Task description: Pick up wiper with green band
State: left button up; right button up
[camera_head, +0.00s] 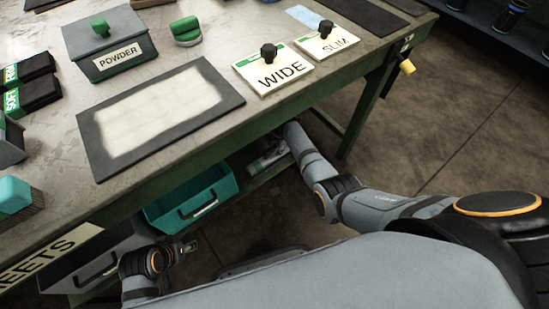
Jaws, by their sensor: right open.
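I cannot make out for certain which thing is the wiper with the green band. A teal block (14,193) with a green stripe and a dark lower part sits at the left edge of the bench, partly cut off. A green-handled piece (186,32) lies at the back of the bench. My right gripper (268,160) is small and unclear below the bench's front edge, open and apart from the things on top. My left wrist shows at the lower left, with its gripper (186,248) mostly unclear.
The bench (165,165) carries a POWDER box (108,55), a dark-framed pale mat (160,105), WIDE (275,72) and SLIM (327,42) plates with black knobs, and black SOFT and FIRM blocks (40,92). A teal bin (205,188) hangs below. Bare floor lies right.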

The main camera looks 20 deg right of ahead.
grip_shut()
jog(key=shift+r, duration=0.1)
dwell(0.7)
